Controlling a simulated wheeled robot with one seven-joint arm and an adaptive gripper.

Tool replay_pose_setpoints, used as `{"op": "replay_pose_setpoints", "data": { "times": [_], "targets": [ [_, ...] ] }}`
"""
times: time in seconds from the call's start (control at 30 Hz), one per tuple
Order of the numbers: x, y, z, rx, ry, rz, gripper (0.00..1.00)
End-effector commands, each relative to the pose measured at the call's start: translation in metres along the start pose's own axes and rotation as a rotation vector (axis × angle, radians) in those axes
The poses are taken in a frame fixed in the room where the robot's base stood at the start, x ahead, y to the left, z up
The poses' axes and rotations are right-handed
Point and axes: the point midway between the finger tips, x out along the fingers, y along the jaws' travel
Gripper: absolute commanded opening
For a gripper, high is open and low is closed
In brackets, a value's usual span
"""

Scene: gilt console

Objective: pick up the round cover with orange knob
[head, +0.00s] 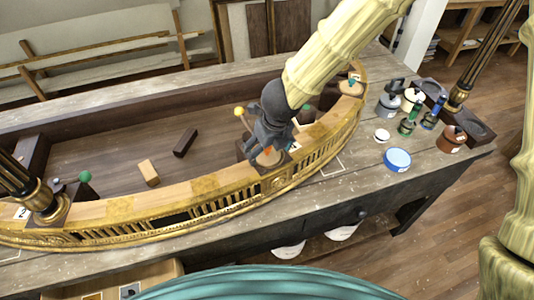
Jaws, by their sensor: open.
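The round cover with orange knob (268,158) sits on the curved gilt rim of the console, and only its pale disc and a bit of orange show beneath my gripper. My gripper (268,146) is dark grey, points down and is open right over the cover, with its fingers close around the knob. The gripper body hides most of the knob, and I cannot tell whether the fingers touch it. A similar round cover with a teal knob (353,86) sits at the right end of the rim.
A light block (149,172) and a dark block (185,142) lie inside the console. A green ball (84,176) and a black-gold post (42,200) stand left. A blue-lidded tin (397,160), a grey pot (390,99), bottles and a brown pot (452,139) crowd the right.

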Motion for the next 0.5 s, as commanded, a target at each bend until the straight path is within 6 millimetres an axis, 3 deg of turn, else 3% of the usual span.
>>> {"op": "replay_pose_setpoints", "data": {
  "times": [0.07,0.3,0.5],
  "targets": [
    [-0.0001,0.0000,0.0000,0.000,0.000,0.000,0.84],
    [-0.0002,0.0001,-0.0001,0.000,0.000,0.000,0.40],
    [0.0007,0.0002,-0.0010,0.000,0.002,0.000,0.30]
  ]
}}
